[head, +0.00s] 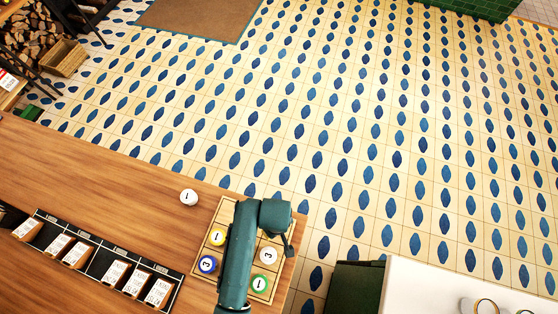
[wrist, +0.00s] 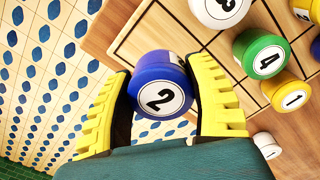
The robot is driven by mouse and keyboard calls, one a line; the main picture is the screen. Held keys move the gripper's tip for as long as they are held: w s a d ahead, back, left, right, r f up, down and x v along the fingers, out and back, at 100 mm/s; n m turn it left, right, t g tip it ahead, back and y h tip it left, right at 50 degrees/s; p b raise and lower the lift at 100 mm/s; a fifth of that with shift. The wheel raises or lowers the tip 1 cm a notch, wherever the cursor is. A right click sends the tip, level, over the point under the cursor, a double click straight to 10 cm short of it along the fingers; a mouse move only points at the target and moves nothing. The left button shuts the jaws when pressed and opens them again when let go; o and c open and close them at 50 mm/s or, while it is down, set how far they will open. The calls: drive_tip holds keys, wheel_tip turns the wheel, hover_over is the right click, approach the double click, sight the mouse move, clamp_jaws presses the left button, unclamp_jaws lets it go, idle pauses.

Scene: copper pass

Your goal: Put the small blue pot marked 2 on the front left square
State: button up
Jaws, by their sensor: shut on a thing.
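The small blue pot marked 2 (wrist: 163,92) is between the yellow-padded fingers of my gripper (wrist: 163,76) in the wrist view. The gripper is shut on it, its number facing the camera. The pot overlaps the edge of the wooden squared board (wrist: 150,32), with floor tiles showing beyond; its height above the board cannot be told. In the head view the board (head: 228,207) lies at the table's right end, partly hidden under my arm. The gripper end (head: 288,241) shows only in part there, and the blue pot 2 is hidden.
A white pot 1 (head: 189,197) stands off the board. A card rack (head: 100,262) lies left.

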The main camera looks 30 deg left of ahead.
wheel_tip(320, 180, down, 5)
drive_tip(key=shift+w+f, duration=0.15)
drive_tip(key=shift+f, duration=0.05)
drive_tip(key=shift+f, duration=0.15)
drive_tip(key=o, duration=1.2)
wheel_tip(320, 180, up, 12)
drive_tip(key=shift+r, duration=0.15)
